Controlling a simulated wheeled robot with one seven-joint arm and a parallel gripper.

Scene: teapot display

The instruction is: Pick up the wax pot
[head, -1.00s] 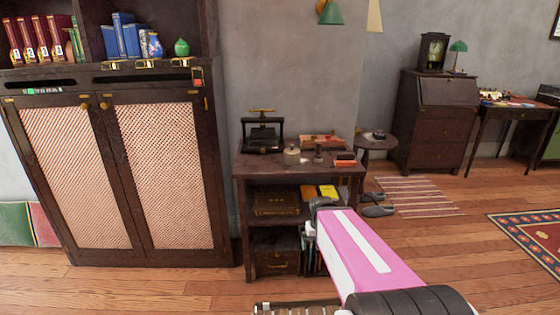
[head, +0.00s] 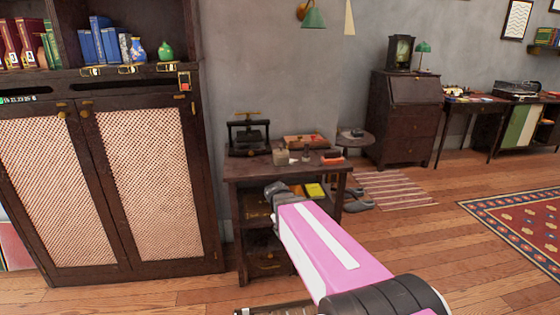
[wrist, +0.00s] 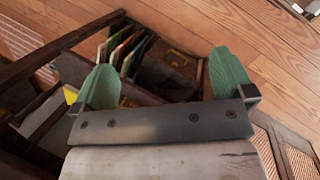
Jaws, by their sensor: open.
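A small pale pot (head: 281,157), which looks like the wax pot, stands on top of the dark side table (head: 240,172), near its middle. It is too small to make out well. My gripper (head: 275,189) is in front of the table, nearer to me and lower in the picture than the pot. In the wrist view my gripper (wrist: 165,75) has its two green fingers spread wide with nothing between them. The wrist view looks down past the table's lower shelves, and the pot does not show there.
A black press (head: 248,135) stands behind the pot to the left. A flat box (head: 307,141), a small dark upright item (head: 306,153) and a red item (head: 333,158) are to the right. A tall cabinet (head: 140,190) stands left. Floor (head: 440,240) is open at right.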

